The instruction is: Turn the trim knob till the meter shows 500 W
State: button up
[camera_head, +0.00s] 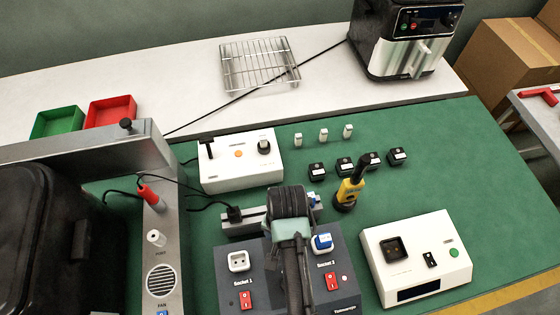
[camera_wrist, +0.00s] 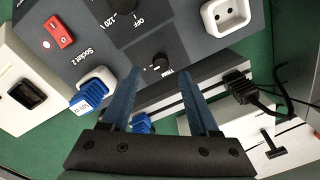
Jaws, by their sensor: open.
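The small black trim knob (camera_wrist: 160,63) sits on the dark grey transformer unit (camera_wrist: 200,55) near the printed word Trim. My gripper (camera_wrist: 158,74) is open, its two blue-grey fingers pointing at the unit with the knob between and just beyond their tips. I cannot tell whether they touch it. In the head view my arm covers the middle of the unit (camera_head: 232,272) and hides the knob. A white box (camera_head: 375,240) at the right has a dark display window (camera_head: 418,288), perhaps the meter; no reading is legible.
A larger black knob (camera_wrist: 127,8) marked OFF is close by. A blue plug (camera_wrist: 88,96) is in socket 2, left of my fingers. A yellow-black handheld tool (camera_head: 348,192) stands behind the unit.

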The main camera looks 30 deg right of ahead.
jog(key=shift+w+f, duration=0.1)
jog(key=shift+f, duration=2)
grip_shut()
